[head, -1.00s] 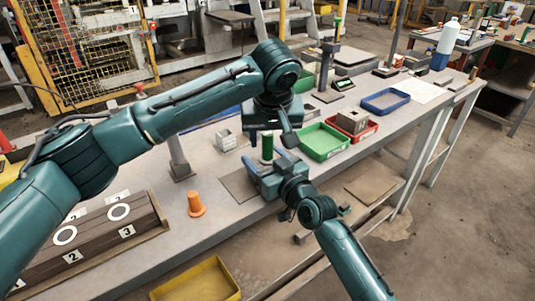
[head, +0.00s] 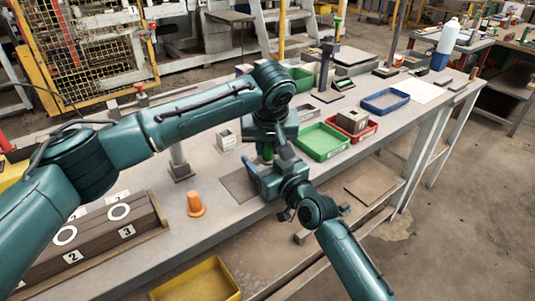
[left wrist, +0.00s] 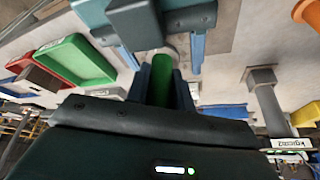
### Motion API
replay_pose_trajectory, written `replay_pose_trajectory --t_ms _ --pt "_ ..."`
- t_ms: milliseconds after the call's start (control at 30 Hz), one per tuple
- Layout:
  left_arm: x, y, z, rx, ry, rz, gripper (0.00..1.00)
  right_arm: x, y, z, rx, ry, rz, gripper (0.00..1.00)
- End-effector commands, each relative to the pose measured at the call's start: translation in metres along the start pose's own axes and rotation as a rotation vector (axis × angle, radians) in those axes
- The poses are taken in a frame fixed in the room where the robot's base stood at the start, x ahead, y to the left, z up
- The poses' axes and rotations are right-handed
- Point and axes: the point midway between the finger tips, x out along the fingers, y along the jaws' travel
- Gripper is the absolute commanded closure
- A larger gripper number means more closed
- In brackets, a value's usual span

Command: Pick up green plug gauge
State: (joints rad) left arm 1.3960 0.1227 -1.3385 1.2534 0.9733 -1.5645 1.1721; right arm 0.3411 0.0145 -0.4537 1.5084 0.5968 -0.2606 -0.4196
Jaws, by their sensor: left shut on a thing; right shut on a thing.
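The green plug gauge (head: 267,151) stands upright over the bench, mostly hidden between my two grippers. In the left wrist view its green handle (left wrist: 161,78) lies between the fingers of my left gripper (left wrist: 164,92). My left gripper (head: 268,143) comes down from above and is shut on the gauge's upper part. My right gripper (head: 265,163) is just below it and is shut on the gauge's lower part. The right gripper's blue fingers (left wrist: 163,50) flank a grey end of the gauge. Its exact contact is partly hidden.
A green tray (head: 322,142) and a red tray (head: 368,133) holding a hollow brick (head: 352,120) are right of the grippers. A blue tray (head: 386,102) lies farther back.

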Motion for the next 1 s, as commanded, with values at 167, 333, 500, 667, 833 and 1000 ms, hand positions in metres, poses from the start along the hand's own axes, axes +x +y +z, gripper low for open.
replay_pose_trajectory --t_ms 167,333,500,667,833,1000 --pt "0.0 0.0 0.0 0.0 0.0 0.0 1.0 0.0 0.0 0.001 0.0 -0.002 0.0 0.68" --pt "-0.001 0.0 0.0 0.0 0.001 0.001 1.0 0.0 0.0 0.001 0.0 -0.002 0.0 0.68" --pt "-0.005 0.0 -0.002 0.0 0.002 0.001 1.0 0.0 0.0 0.001 0.0 -0.002 0.0 0.68" --pt "-0.028 0.001 -0.012 0.0 0.004 0.004 1.0 0.0 0.0 0.001 0.0 -0.002 0.0 0.68" --pt "-0.06 0.001 -0.026 -0.001 0.004 0.003 1.0 0.0 0.0 0.001 0.0 -0.002 0.0 0.68" --pt "-0.084 0.001 -0.035 0.0 0.003 0.002 1.0 0.0 0.0 0.001 0.0 -0.002 0.0 0.68"
